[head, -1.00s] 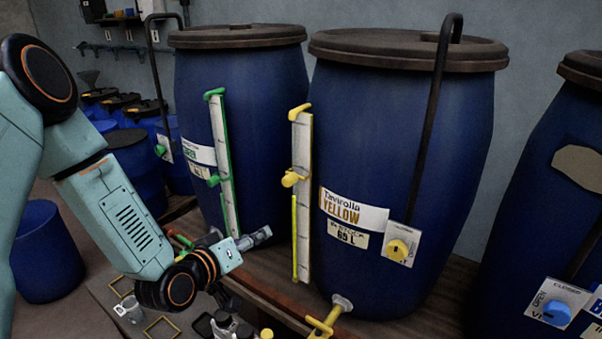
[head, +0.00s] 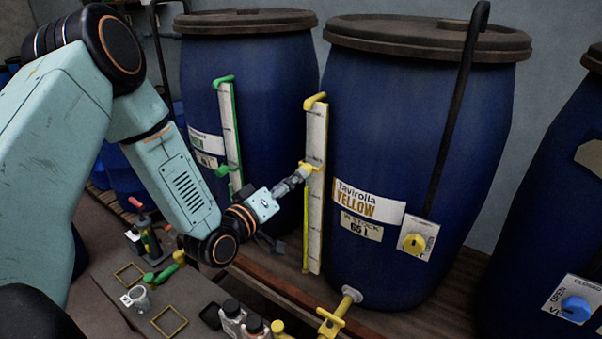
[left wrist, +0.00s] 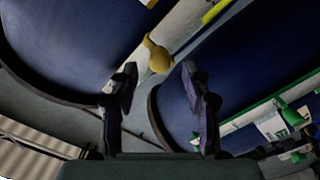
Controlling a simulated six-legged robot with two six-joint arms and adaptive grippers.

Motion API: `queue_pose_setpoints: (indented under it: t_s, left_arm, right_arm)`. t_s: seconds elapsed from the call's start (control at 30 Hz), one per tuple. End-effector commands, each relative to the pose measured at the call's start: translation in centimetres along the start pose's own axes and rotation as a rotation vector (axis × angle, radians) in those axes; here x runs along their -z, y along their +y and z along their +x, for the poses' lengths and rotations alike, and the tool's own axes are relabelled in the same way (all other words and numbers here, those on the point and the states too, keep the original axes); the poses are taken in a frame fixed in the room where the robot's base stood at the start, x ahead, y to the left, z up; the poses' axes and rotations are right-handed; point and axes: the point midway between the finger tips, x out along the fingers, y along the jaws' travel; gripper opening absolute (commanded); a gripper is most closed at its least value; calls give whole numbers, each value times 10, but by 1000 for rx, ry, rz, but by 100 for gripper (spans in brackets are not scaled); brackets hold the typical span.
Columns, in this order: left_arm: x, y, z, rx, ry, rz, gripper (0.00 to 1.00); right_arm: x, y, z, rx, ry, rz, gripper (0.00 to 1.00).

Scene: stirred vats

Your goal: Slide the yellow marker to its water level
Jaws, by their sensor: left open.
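The yellow marker (head: 313,166) sits on the white gauge strip (head: 315,130) on the front of the yellow-labelled blue vat (head: 420,130). A thin yellow column (head: 306,235) runs up the lower left edge of the strip; its top looks a little below the marker, partly hidden by my gripper. My left gripper (head: 300,177) is open, its fingers at the marker. In the left wrist view the marker's round yellow knob (left wrist: 158,55) shows just ahead of and between the two dark open fingers (left wrist: 160,85). Contact cannot be told. My right gripper is not in view.
The green-gauge vat (head: 260,110) stands to the left, with a green marker (head: 223,171). A yellow tap (head: 333,320) juts out below the vat. Bottles (head: 232,315) and a small cup (head: 139,297) stand on the low bench in front. A blue-knobbed vat (head: 540,200) is at right.

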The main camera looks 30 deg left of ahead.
Motion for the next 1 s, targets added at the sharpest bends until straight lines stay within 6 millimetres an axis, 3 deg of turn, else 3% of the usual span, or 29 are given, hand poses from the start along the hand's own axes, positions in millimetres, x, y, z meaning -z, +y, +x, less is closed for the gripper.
queue_pose_setpoints:
  t_s: [0.3,0.7,1.0]
  left_arm:
    - [1,1,39,-4,-2,2,48]
    - [1,0,45,-3,-3,-1,47]
    - [1,0,45,-3,-3,0,22]
  right_arm:
    - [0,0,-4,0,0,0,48]
    - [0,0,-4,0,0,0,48]
    - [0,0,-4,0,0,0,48]
